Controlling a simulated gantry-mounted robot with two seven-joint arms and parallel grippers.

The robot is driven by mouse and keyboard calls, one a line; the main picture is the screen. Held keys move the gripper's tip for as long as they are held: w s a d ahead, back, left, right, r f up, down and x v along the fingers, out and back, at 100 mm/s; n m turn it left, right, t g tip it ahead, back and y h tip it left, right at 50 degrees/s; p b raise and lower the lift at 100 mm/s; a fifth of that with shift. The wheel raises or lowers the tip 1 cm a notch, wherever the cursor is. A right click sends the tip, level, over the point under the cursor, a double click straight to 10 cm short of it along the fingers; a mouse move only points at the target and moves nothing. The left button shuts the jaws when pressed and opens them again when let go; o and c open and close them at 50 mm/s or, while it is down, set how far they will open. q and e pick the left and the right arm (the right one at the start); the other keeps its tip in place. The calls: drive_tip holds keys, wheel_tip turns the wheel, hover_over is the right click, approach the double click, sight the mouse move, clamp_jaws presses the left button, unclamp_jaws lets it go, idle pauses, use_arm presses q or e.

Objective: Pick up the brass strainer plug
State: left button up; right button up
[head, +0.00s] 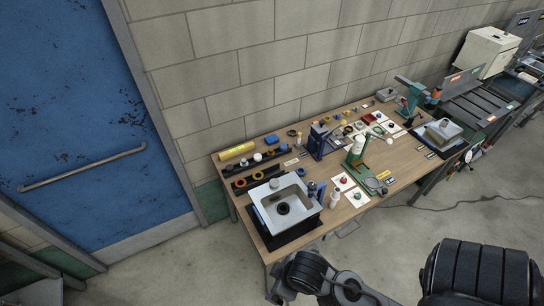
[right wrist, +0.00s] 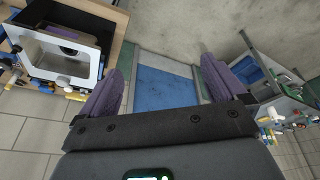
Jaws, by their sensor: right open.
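I cannot pick out the brass strainer plug for certain; several small yellow or golden pieces lie around the middle of the bench (head: 318,178) in the head view, too small to tell apart. A light grey sink (head: 304,212) with a dark round drain stands at the bench's near left end. In the right wrist view a pale-rimmed sink (right wrist: 93,62) shows at the upper left. My right gripper (right wrist: 162,66) is open, its two purple fingers wide apart with nothing between them. The sink lies to the left of its fingers. My left gripper is not in view.
A second sink (head: 439,134) stands at the bench's far right. A blue door (head: 75,110) is at the left. The floor in front is largely open.

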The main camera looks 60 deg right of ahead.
idle(0.4)
drive_tip(key=c, duration=0.7)
drive_tip(key=shift+o, duration=0.2)
drive_tip(key=shift+w, duration=0.1)
